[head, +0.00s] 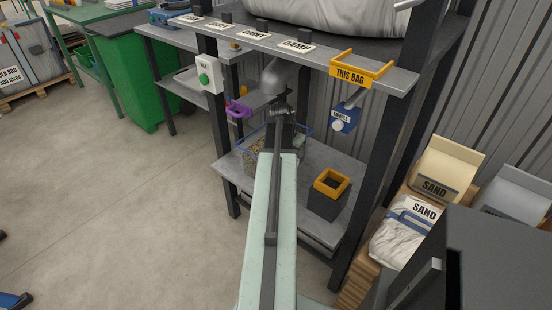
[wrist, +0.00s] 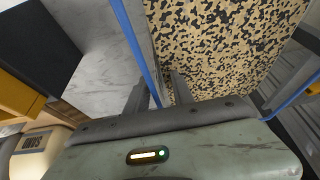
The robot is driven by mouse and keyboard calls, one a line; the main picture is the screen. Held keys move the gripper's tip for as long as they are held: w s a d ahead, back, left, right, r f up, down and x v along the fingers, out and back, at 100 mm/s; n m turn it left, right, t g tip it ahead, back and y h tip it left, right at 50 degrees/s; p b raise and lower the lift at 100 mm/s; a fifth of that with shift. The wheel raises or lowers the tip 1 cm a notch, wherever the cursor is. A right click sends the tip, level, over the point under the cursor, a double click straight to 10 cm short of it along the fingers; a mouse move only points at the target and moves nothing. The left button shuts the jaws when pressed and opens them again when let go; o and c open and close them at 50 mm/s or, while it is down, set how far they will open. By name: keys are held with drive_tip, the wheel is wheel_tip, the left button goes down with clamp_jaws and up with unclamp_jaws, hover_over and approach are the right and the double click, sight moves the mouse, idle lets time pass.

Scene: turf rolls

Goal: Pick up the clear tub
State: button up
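The clear tub (head: 257,160) has see-through walls and a blue rim, and stands on the lower shelf of the bench. It holds tan and dark speckled grains. My gripper (wrist: 157,92) is at the tub in the wrist view, with its fingers apart. The tub's near blue rim (wrist: 136,45) runs between the two fingers, and I see a gap beside it. In the head view my arm covers the middle of the tub and the fingertips cannot be made out.
A dark box with a yellow rim (head: 327,195) stands right of the tub on the lower shelf (head: 236,178). A purple-handled item (head: 238,110) is behind left. Bench posts (head: 222,150) flank the tub.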

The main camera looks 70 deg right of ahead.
clamp_jaws()
idle(1.3)
